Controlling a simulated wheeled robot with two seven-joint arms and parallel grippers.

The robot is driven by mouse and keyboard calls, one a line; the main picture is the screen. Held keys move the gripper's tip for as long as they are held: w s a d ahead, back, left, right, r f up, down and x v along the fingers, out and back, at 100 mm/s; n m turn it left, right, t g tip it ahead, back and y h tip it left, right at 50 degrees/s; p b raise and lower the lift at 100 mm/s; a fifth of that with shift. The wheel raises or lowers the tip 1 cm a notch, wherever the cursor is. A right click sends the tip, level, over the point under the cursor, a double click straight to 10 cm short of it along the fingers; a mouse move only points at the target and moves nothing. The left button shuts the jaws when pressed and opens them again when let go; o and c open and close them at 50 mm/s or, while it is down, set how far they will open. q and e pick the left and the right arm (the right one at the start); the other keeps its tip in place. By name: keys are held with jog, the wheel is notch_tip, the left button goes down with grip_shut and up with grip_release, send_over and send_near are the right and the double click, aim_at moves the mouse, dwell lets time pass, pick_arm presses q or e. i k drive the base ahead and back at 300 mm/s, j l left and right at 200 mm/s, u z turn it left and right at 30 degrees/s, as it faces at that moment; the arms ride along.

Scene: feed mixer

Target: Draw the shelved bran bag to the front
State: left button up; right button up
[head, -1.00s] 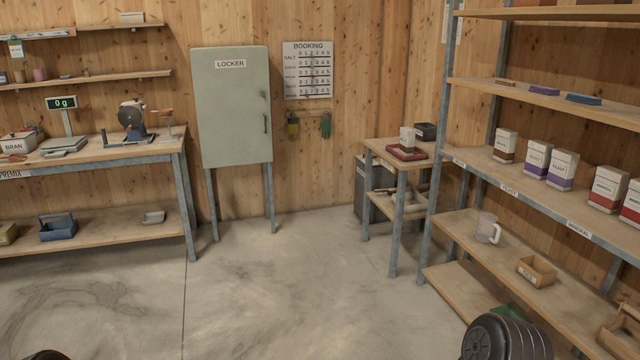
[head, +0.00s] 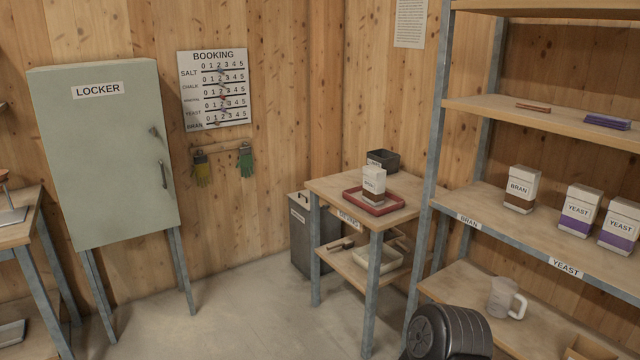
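The bran bag (head: 522,190), white with a brown lower band and the word BRAN, stands upright on the shelf (head: 481,199) of the right-hand rack, behind the front edge tagged BRAN. A similar white and brown bag (head: 373,185) stands in a red tray (head: 374,201) on the small side table; its label is too small to read surely. A dark rounded part of my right arm shows at the bottom, in front of the rack. Neither gripper's fingers are in view.
Two purple-banded yeast bags (head: 578,211) stand right of the bran bag. A jug (head: 505,298) is on the shelf below. A rack post (head: 430,190) rises left of the bran bag. The locker (head: 106,155) stands left, with open floor before it.

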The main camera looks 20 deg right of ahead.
aim_at(523, 182)
jog(key=i+l+z, duration=0.1)
jog(key=i+z, duration=0.2)
jog(key=i, duration=0.25)
jog(key=i+z, duration=0.3)
jog(key=i, duration=0.2)
jog(key=i+j+z, duration=0.3)
jog(key=i, duration=0.25)
jog(key=i+j+z, duration=0.3)
jog(key=i, duration=0.2)
jog(key=i+l, duration=0.05)
jog(key=l, duration=0.05)
